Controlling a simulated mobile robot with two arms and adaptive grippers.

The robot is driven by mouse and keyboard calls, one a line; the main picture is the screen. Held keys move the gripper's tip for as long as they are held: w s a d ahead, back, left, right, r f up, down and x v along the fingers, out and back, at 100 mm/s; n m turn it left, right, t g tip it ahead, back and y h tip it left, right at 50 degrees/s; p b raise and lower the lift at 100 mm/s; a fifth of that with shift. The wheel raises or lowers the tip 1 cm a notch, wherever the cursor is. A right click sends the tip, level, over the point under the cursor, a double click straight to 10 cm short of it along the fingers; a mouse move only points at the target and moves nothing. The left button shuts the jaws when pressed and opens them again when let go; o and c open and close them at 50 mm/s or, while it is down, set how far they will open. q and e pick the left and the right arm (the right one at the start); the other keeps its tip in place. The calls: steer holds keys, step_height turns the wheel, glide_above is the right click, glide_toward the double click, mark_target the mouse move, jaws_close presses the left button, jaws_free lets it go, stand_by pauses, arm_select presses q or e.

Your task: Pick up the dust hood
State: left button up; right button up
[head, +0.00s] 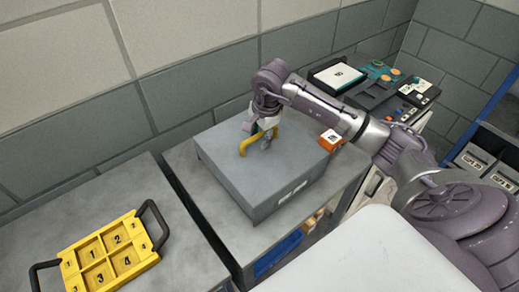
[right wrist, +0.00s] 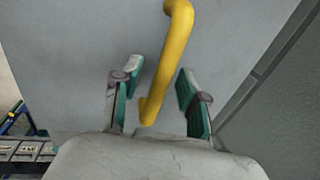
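The dust hood (head: 225,167) is a grey box-shaped cover with a yellow handle (head: 246,145) on top. It stands on a grey bench in the middle of the head view. My right gripper (head: 264,136) is over the top of the hood at the handle. In the right wrist view, the yellow handle (right wrist: 174,55) runs between the two teal-padded fingers (right wrist: 160,88), with gaps at both sides. The gripper is open and not closed on it. The hood's grey top (right wrist: 85,45) lies behind the fingers. My left gripper is not in view.
An orange box (head: 331,140) is just right of the hood. A yellow numbered tray (head: 124,228) with black handles lies at the left. Devices, including a white-topped one (head: 338,76), stand on the back right bench. A block wall (head: 180,85) runs close behind.

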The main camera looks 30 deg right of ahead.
jaws_close()
steer(key=shift+r, duration=0.1)
